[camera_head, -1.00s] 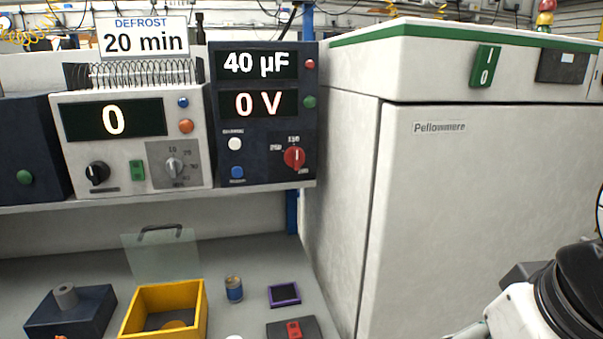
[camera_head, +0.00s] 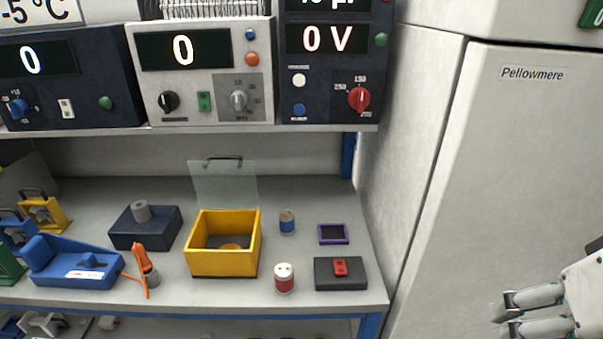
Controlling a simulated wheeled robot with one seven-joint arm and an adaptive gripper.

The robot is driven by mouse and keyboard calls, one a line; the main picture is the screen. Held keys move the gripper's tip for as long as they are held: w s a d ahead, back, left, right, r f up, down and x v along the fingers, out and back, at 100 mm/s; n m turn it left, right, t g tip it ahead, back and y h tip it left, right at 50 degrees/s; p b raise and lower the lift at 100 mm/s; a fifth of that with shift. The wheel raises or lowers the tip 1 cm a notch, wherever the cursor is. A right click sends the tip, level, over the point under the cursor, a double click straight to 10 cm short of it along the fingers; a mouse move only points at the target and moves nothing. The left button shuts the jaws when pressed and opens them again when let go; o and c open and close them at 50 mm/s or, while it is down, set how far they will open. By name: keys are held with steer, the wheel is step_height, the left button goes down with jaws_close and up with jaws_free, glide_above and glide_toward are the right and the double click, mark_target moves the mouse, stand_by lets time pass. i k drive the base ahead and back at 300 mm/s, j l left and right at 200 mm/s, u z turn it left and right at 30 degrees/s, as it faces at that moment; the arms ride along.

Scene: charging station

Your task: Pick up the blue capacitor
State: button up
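The blue capacitor (camera_head: 287,226) is a small upright cylinder with a blue body and a tan or metallic top. It stands on the grey bench, just right of the yellow open box. My gripper (camera_head: 503,320) is at the lower right edge, well to the right of the capacitor and apart from it. Its two pale fingers point left with a gap between them. It looks open and holds nothing that I can see. Part of my gripper is cut off by the frame edge.
A red-and-white cylinder (camera_head: 284,280) stands in front of the capacitor. The yellow box (camera_head: 224,265) is left. A purple-framed tray (camera_head: 333,234) and a dark block with a red switch (camera_head: 340,274) are right. An instrument shelf (camera_head: 200,130) overhangs; a tall white cabinet (camera_head: 500,190) stands right.

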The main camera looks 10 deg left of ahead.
mark_target(285, 217)
steer(key=i+j+u, duration=0.85)
steer(key=u, duration=0.15)
